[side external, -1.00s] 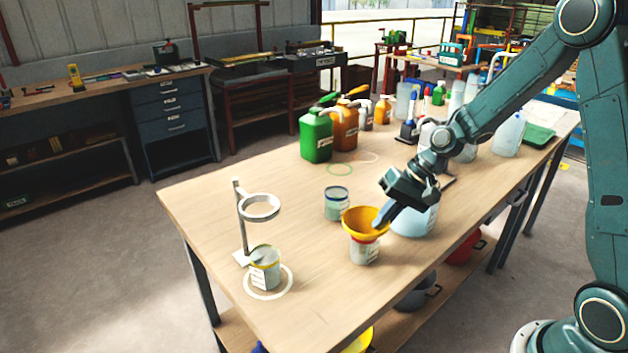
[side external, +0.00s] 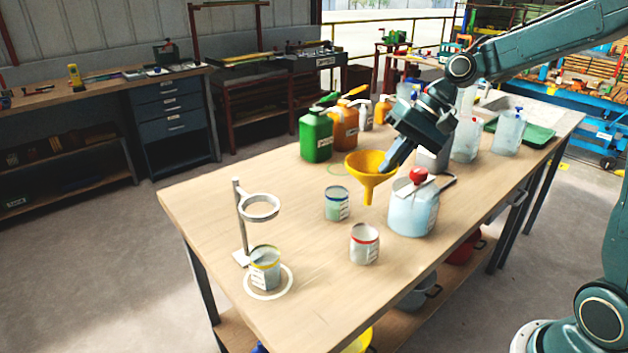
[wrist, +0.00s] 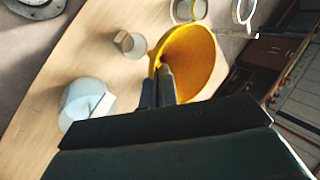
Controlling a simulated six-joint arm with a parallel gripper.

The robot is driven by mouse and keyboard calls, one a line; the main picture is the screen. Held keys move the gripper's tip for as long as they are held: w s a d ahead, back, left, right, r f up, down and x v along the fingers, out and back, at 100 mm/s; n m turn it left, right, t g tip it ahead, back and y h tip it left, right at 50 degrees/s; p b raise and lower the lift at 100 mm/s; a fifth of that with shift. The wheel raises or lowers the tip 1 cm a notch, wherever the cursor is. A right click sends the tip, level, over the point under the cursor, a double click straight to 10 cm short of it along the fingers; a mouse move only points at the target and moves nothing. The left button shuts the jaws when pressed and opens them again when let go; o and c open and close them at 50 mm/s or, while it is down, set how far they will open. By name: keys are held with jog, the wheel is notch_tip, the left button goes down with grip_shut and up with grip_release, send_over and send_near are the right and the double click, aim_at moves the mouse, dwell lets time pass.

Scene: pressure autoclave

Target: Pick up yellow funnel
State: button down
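The yellow funnel (side external: 368,172) hangs in the air above the table, spout down, at the tip of my gripper (side external: 388,168). My gripper is shut on the funnel's rim, on its right side in the side view. In the wrist view the funnel (wrist: 196,62) fills the upper middle, with my gripper's fingers (wrist: 160,88) at its near wall. The red-rimmed can (side external: 364,244) stands on the table below and apart from the funnel; it also shows in the wrist view (wrist: 130,44).
A ring stand (side external: 260,207) stands at left, with a yellow-rimmed can (side external: 265,268) near its base. A green-labelled can (side external: 337,203) is behind the red-rimmed can. A pale jug with a red cap (side external: 413,210) stands at right. Green (side external: 316,137) and orange bottles stand behind.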

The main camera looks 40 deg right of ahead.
notch_tip(320, 180, up, 6)
jog(key=shift+r, duration=0.25)
